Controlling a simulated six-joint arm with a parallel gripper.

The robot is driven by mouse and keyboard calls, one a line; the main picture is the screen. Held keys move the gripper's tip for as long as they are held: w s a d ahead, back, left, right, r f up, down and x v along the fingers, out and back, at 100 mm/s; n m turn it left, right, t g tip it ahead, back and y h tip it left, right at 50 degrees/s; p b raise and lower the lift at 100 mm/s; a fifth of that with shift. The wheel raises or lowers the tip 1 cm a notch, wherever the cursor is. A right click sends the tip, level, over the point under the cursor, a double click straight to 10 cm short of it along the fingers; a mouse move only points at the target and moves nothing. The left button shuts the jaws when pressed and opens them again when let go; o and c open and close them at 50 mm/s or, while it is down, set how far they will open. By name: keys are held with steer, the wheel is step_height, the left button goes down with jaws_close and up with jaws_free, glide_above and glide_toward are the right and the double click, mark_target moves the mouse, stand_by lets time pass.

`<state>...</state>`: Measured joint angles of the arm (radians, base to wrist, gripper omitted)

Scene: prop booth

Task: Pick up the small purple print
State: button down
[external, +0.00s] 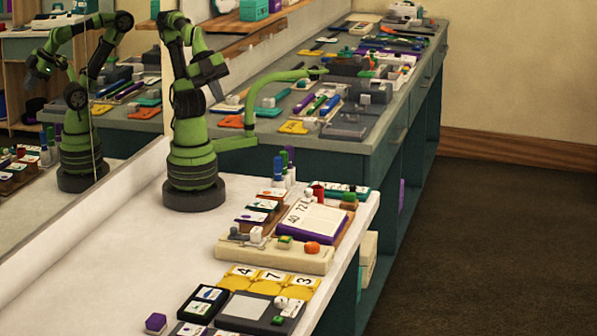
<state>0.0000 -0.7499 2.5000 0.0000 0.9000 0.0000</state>
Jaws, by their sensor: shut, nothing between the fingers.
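My gripper (216,92) is small in the external view, at the end of my green arm, raised above the white table. It looks shut and empty, well apart from the objects on the table. A small purple block (155,322) with a dark top stands at the near edge of the picture. A small card with purple on it (190,329) lies just right of the block, cut off by the lower edge. A larger purple-edged booklet (313,224) lies on a tray farther back. I cannot tell for sure which of these is the small purple print.
A cream tray (275,257) carries small blocks and an orange piece. Yellow number cards (272,277) and a dark frame (247,307) lie nearer. A mirror on the left reflects my arm. A cluttered grey counter (370,135) stands behind. The table's left part is clear.

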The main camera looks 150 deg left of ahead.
stand_by(0.4)
steer(key=c, duration=0.6)
jaws_free()
steer(key=shift+o, duration=0.2)
steer(key=n+g+h, duration=0.2)
steer(key=n+g, duration=0.5)
steer(key=n, duration=0.6)
glide_above(251, 217)
step_height(251, 217, down, 16)
steer(key=f, duration=0.4)
steer(key=shift+w+d+f, duration=0.1)
steer(key=shift+w+f, duration=0.15)
steer(key=shift+s+f, duration=0.1)
steer(key=shift+f, duration=3)
